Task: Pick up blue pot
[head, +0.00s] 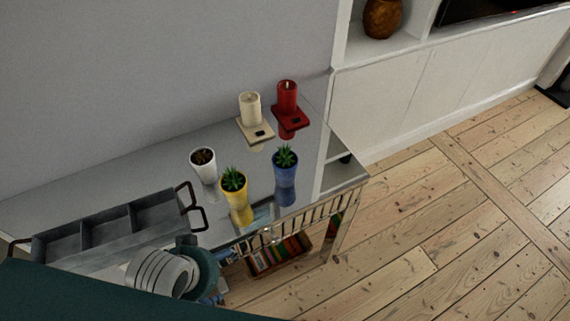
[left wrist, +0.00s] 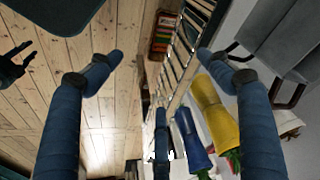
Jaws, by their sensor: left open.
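The blue pot (head: 285,183) with a spiky green plant stands upright near the right end of a glossy console table. In the left wrist view the blue pot (left wrist: 191,140) shows low right of centre, beside a finger. My left gripper (head: 221,279) is at the table's front edge, left of and nearer than the blue pot, its fingers partly hidden by my wrist. In the left wrist view my left gripper (left wrist: 155,68) has its blue fingers spread wide with nothing held. The blue pot is apart from it in the head view. A dark pronged shape at the wrist view's left edge may be my right gripper.
A yellow pot (head: 236,196) stands just left of the blue pot, with a white pot (head: 203,165) behind. Cream (head: 250,110) and red (head: 287,97) candles stand at the back. A grey tray (head: 110,238) is left. Books (head: 279,254) lie beneath. Floor at right is clear.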

